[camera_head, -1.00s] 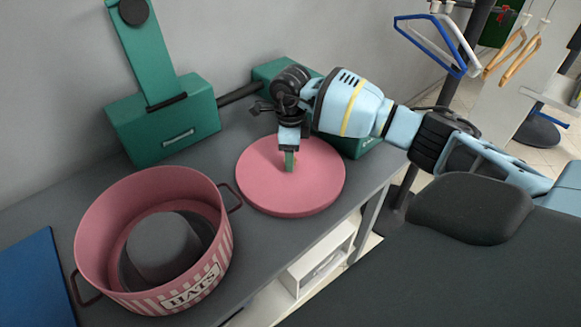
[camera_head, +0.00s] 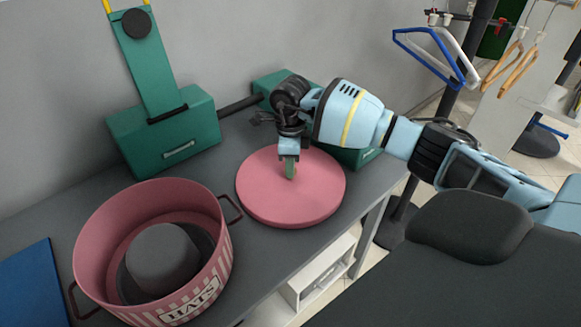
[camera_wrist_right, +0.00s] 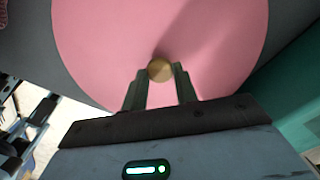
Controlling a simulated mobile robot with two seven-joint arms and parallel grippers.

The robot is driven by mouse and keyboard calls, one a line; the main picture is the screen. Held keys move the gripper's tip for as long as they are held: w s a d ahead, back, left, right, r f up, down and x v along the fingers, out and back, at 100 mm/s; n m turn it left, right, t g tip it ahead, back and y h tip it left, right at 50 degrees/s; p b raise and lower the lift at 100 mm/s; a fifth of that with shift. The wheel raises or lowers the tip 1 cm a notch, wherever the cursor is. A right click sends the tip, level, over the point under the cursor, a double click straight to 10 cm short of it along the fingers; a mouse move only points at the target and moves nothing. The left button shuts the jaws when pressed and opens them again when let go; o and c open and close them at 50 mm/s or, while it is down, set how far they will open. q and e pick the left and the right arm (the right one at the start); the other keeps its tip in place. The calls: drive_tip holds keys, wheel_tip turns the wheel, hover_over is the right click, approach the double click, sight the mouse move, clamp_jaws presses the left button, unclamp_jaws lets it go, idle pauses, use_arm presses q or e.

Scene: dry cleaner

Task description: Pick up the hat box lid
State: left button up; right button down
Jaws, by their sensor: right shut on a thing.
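The hat box lid (camera_head: 305,196) is a round pink disc on the grey table, right of the hat box. My right gripper (camera_head: 289,170) points down over the lid's middle. In the right wrist view, its fingers (camera_wrist_right: 161,76) are shut on the round brass knob (camera_wrist_right: 160,69) of the lid (camera_wrist_right: 210,40). The pink striped hat box (camera_head: 205,283), marked HATS, stands open at the left with a grey hat (camera_head: 162,258) inside. In the head view the lid seems to rest on the table; I cannot tell of any gap. My left gripper is not in view.
A green press machine (camera_head: 165,130) stands behind, against the wall, with another green block (camera_head: 350,156) behind the lid. A blue board (camera_head: 35,285) lies at the left. Hangers (camera_head: 435,55) hang on a rack at the right.

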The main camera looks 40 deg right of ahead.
wheel_tip(320, 180, up, 18)
drive_tip(key=shift+f, duration=0.25)
drive_tip(key=shift+a, duration=0.1)
